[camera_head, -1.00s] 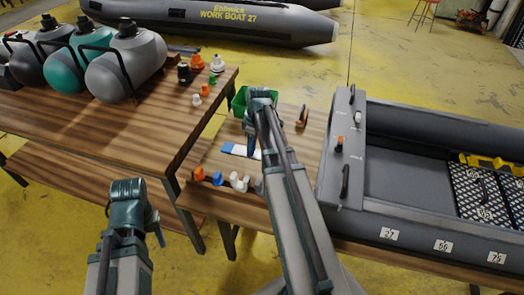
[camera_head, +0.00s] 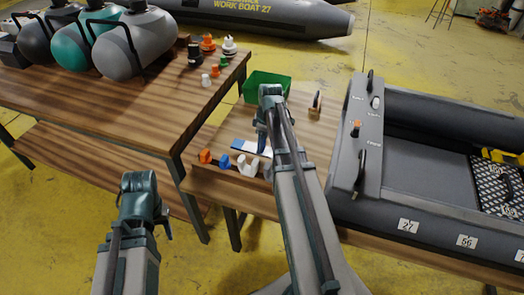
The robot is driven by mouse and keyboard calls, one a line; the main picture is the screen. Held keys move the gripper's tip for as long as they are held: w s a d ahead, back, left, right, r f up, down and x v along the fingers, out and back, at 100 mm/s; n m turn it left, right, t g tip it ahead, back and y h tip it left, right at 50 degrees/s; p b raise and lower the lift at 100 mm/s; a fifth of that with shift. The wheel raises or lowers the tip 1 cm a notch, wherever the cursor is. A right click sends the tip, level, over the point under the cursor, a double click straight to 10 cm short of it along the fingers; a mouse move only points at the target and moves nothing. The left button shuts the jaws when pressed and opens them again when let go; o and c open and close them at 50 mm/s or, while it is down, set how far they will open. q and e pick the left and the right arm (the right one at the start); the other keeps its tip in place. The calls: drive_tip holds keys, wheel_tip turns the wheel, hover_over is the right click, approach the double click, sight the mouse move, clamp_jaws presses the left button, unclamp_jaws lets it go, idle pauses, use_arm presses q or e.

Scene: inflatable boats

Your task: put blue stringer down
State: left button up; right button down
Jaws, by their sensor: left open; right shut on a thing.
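A flat strip, blue at its left end (camera_head: 240,145) and white toward the right, lies on the small wooden table (camera_head: 210,182); I take the blue part as the blue stringer. My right gripper (camera_head: 262,146) points down at this strip, shut, its fingertips at or just above it. The arm hides part of the strip, so the exact contact is not clear. My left gripper (camera_head: 166,233) is open and empty, low in front of the tables, away from the strip.
An orange piece (camera_head: 205,156), a blue piece (camera_head: 225,161) and white pieces (camera_head: 248,166) stand along the front edge. A green bin (camera_head: 268,82) is behind. The grey boat (camera_head: 350,190) is right; grey and teal tanks (camera_head: 135,50) are left.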

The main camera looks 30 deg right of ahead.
sight(266, 151)
drive_tip(key=shift+f+b, duration=0.95)
drive_tip(key=shift+f, duration=0.45)
drive_tip(key=shift+f, duration=0.15)
drive_tip(key=shift+c, duration=1.4)
unclamp_jaws()
wheel_tip(266, 151, up, 12)
drive_tip(key=s+p, duration=0.1)
drive_tip(key=p, duration=1.1)
drive_tip(key=shift+d, duration=0.45)
